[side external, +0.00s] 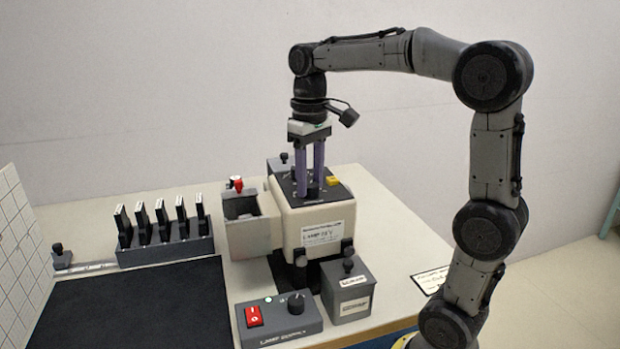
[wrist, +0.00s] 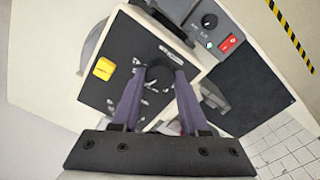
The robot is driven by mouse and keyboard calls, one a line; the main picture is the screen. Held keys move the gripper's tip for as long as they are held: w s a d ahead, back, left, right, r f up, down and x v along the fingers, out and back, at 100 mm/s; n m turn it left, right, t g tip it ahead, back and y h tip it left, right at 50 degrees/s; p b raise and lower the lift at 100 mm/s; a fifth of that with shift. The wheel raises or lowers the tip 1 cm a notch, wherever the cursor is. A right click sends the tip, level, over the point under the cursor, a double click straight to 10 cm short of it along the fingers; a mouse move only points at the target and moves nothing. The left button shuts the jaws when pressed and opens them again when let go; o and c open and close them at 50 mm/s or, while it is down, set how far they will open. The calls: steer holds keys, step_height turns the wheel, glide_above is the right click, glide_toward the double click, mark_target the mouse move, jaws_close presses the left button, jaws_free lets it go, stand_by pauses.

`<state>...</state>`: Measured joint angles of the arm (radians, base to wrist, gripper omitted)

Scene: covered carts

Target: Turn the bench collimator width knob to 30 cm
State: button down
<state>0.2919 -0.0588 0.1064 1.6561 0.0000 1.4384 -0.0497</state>
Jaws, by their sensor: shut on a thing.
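The bench collimator (side external: 310,215) is a cream box with a dark top plate, labelled on its front, standing on the bench. Its black width knob (wrist: 159,77) sits on the dark top plate in the wrist view, with white scale marks around it too small to read. My gripper (side external: 313,190) points straight down from above, its two purple fingers on either side of the knob. In the wrist view my gripper (wrist: 158,85) is shut on the knob, which partly hides between the fingertips. I cannot tell which mark the knob points to.
A yellow block (side external: 333,181) sits on the top plate beside the fingers. A lamp supply box (side external: 278,319) with a red switch and a grey box (side external: 349,290) stand in front. A rack (side external: 165,250) of several dark plates and a black mat (side external: 140,305) lie left.

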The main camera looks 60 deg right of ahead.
mark_target(310, 184)
steer(key=shift+c, duration=2.1)
jaws_free()
step_height(310, 184, up, 14)
steer(key=shift+a+f, duration=0.1)
steer(key=s+a+f+n+t, duration=0.2)
steer(key=s+a, duration=0.5)
steer(key=s, duration=0.3)
steer(key=s+a+f+t, duration=0.1)
steer(key=s+f, duration=0.1)
steer(key=f, duration=0.7)
steer(key=s+a+f+t, duration=0.1)
steer(key=s+f+t, duration=0.1)
steer(key=f, duration=0.7)
steer(key=shift+f+n+t, duration=0.2)
steer(key=shift+n+t, duration=0.1)
steer(key=shift+n, duration=0.1)
